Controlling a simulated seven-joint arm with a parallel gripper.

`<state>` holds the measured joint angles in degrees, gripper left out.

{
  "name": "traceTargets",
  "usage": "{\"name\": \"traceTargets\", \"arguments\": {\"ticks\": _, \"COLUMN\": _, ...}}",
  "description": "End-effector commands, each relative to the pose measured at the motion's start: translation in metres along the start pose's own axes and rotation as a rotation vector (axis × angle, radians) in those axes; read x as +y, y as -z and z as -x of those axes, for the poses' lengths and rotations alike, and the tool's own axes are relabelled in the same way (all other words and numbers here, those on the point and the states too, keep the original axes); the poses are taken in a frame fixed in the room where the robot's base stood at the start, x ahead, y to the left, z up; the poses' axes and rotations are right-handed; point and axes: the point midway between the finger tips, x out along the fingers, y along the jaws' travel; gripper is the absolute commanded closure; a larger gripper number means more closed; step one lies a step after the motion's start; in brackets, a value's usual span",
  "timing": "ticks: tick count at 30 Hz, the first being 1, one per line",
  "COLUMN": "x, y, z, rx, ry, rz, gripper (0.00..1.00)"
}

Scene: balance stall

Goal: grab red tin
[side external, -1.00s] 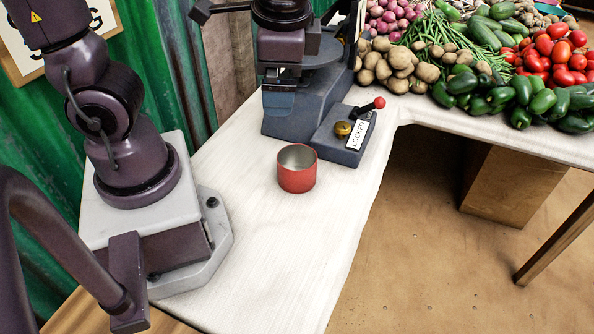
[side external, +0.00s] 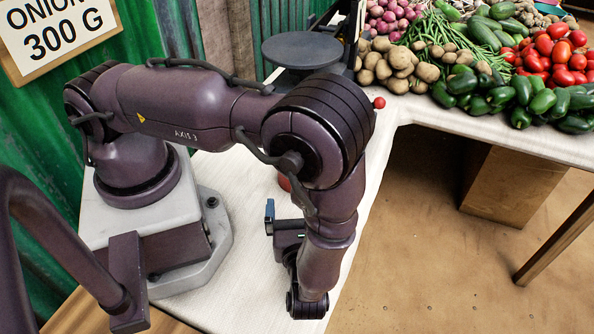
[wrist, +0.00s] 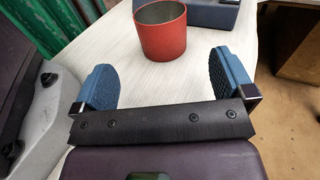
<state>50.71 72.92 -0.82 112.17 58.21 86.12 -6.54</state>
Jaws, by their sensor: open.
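The red tin (wrist: 162,38) stands upright on the white table, open at the top and looking empty in the wrist view. In the side view only a sliver of the red tin (side external: 284,183) shows behind my arm. My gripper (wrist: 163,78) is open, with its two blue ridged fingers apart and nothing between them. The tin is beyond the fingertips, roughly centred between them and not touching. In the side view my gripper (side external: 270,212) is low over the table, on the near side of the tin; one finger is hidden by the arm.
A scale with a round grey plate (side external: 302,50) stands behind the tin; its blue-grey base (wrist: 215,14) is close to the tin. Vegetables, including potatoes (side external: 400,65), lie at the back. The table's right edge drops to the floor.

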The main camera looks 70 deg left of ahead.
Motion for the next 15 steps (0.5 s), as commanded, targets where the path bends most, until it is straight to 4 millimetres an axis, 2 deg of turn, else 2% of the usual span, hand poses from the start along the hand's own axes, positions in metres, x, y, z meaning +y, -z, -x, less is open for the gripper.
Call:
{"name": "traceTargets", "arguments": {"ticks": 5, "x": 0.003, "y": 0.010, "z": -0.003, "rx": -0.034, "ry": 0.050, "rz": -0.033, "gripper": 0.00}}
{"name": "traceTargets", "arguments": {"ticks": 8, "x": 0.002, "y": 0.009, "z": -0.016, "rx": -0.036, "ry": 0.050, "rz": -0.034, "gripper": 0.00}}
{"name": "traceTargets", "arguments": {"ticks": 15, "x": 0.001, "y": 0.008, "z": -0.061, "rx": -0.034, "ry": 0.047, "rz": -0.033, "gripper": 0.00}}
